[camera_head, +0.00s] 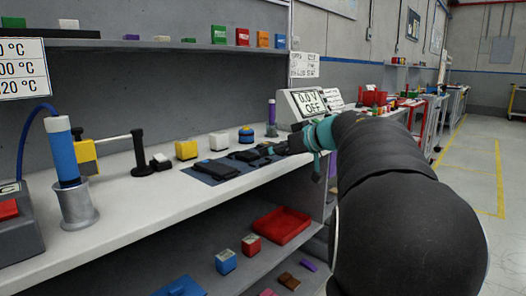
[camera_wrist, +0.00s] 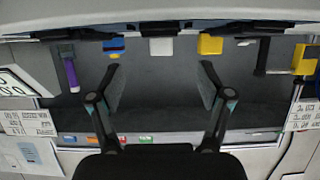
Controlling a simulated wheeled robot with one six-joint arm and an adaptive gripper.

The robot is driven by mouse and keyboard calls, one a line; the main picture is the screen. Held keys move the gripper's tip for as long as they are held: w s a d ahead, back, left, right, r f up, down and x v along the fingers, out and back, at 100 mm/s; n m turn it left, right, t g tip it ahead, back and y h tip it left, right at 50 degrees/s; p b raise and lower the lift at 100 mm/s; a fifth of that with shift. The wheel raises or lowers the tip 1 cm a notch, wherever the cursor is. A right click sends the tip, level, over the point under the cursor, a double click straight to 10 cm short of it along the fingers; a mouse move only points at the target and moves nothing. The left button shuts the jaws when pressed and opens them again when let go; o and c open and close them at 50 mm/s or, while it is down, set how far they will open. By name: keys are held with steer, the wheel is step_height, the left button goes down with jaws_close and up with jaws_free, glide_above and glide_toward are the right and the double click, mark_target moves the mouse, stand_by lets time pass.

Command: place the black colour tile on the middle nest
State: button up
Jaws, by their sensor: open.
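A dark mat (camera_head: 198,177) lies on the white bench and carries a row of dark, low pieces. The nearest dark piece (camera_head: 217,169) has a small blue spot beside it; the middle dark piece (camera_head: 243,155) lies farther along the row. I cannot tell which is a nest and which is the black tile. My gripper (camera_head: 271,149) is low over the far end of the row, partly hidden by my arm. In the wrist view my gripper (camera_wrist: 159,84) is open with nothing between its fingers; dark edges of the row (camera_wrist: 180,27) cross the top.
A yellow block (camera_head: 187,150), a white block (camera_head: 219,141) and a blue-yellow button (camera_head: 246,135) stand behind the mat. A meter (camera_head: 305,101) stands at the far end. A stand with a black base (camera_head: 152,166) is left. A red tray (camera_head: 283,226) sits below.

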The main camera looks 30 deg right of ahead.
steer(key=s+a+r+m+t+h, duration=0.4)
steer(key=s+a+r+t+h, duration=0.15)
steer(key=r+h, duration=0.25)
steer(key=s+a+f+g+y, duration=0.1)
steer(key=s+a+f+g, duration=0.3)
steer(key=s+f, duration=0.4)
steer(key=s+a+f+g+y, duration=0.1)
steer(key=s+a+f+g, duration=0.3)
steer(key=s+a+f, duration=0.3)
steer(key=s+a+f+g+y, duration=0.1)
steer(key=s+a+f+g, duration=0.3)
steer(key=s+f, duration=0.5)
step_height(320, 180, down, 6)
steer(key=shift+s+a+r+g, duration=0.15)
steer(key=shift+s+a+g, duration=0.25)
steer(key=shift+a, duration=0.45)
